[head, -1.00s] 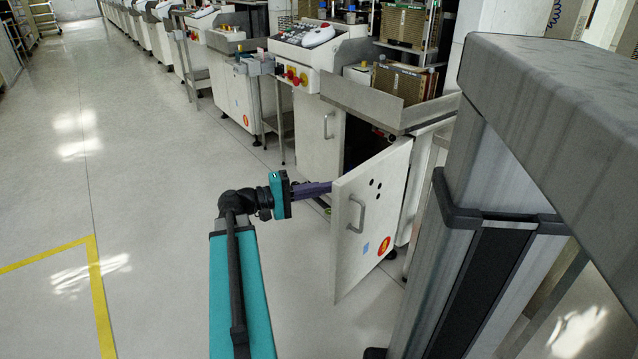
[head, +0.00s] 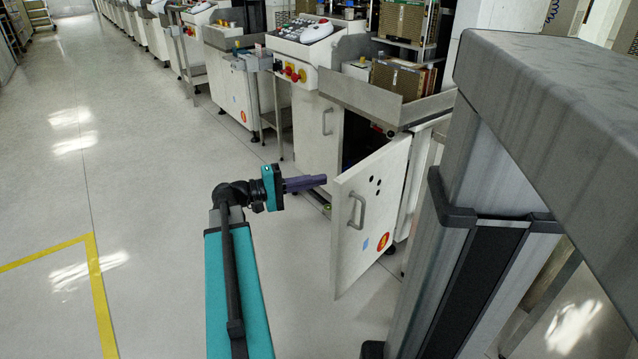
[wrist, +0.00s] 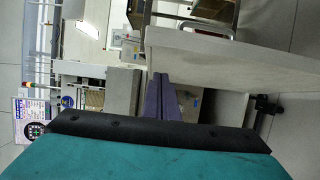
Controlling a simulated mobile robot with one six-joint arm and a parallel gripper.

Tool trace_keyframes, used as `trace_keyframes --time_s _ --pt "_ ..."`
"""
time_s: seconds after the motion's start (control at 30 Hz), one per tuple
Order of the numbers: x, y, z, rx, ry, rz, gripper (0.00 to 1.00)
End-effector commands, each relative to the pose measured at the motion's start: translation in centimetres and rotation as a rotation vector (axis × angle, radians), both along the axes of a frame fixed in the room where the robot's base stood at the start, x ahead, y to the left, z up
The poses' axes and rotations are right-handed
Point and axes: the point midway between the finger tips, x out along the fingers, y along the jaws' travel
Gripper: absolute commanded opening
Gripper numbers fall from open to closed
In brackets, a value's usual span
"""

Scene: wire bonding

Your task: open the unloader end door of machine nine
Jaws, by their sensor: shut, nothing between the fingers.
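A white cabinet door (head: 368,210) with a grey bar handle (head: 356,211) stands swung open from the machine, on the right of centre in the head view. It carries black dots, a blue label and a round red sticker. My gripper (head: 325,181) is shut and empty, its purple fingers pointing right, just left of the door's free edge. I cannot tell whether the tips touch the door. In the wrist view the closed purple fingers (wrist: 163,88) lie beside a pale panel, which appears to be the door (wrist: 215,65). No machine number is readable.
A second cabinet door (head: 317,133) with its own handle is closed to the left of the opening. Red and yellow buttons (head: 295,73) are above it. My grey column fills the right side. The floor (head: 150,200) at left is clear, marked by a yellow line (head: 97,285).

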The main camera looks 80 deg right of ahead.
Motion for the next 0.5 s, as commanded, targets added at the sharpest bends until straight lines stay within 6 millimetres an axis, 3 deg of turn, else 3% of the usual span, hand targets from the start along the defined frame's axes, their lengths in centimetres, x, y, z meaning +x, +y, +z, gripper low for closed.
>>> trace_keyframes --time_s 0.07,0.5 --pt "0.6 -0.6 0.1 0.0 0.0 0.001 0.0" --pt "4.8 3.2 0.2 0.001 -0.001 0.004 0.0"
